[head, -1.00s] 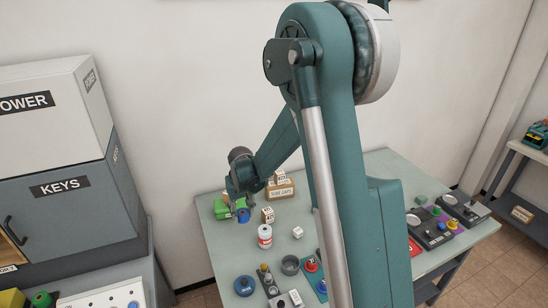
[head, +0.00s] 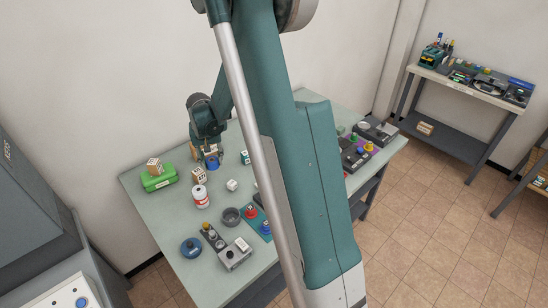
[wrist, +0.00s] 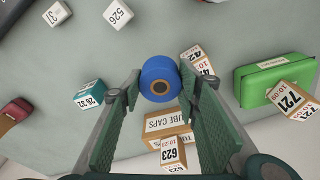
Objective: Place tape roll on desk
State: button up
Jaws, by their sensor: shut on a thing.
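The tape roll is a blue ring with a brown core. In the wrist view the tape roll (wrist: 160,77) sits between the fingertips of my gripper (wrist: 159,92), which is shut on it. In the head view my gripper (head: 211,153) is over the back part of the pale green desk (head: 160,210), and the blue roll (head: 212,163) shows below it. I cannot tell whether the roll touches the desk surface.
A TUBE CAPS box (wrist: 168,123) with a numbered block on it stands close by. A green case (head: 158,180) is to the left.

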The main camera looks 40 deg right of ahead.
jog(key=s+d+m, duration=0.3)
jog(key=s+d, duration=0.1)
jog(key=d, duration=0.6)
jog(key=s+d+r+m, duration=0.1)
jog(key=s+d+m, duration=0.3)
jog(key=d, duration=0.7)
jog(key=shift+s+d+m+g+h, duration=0.2)
jog(key=shift+s+m+g+h, duration=0.1)
jog(key=shift+s+h, duration=0.1)
jog(key=shift+w+f, duration=0.1)
jog(key=shift+f, duration=2.9)
jog(key=shift+f+b, duration=0.4)
jog(key=shift+f, duration=1.5)
jog(key=shift+f, duration=0.15)
jog(key=o, duration=1)
jog(key=shift+c, duration=0.2)
jog(key=shift+r, duration=0.2)
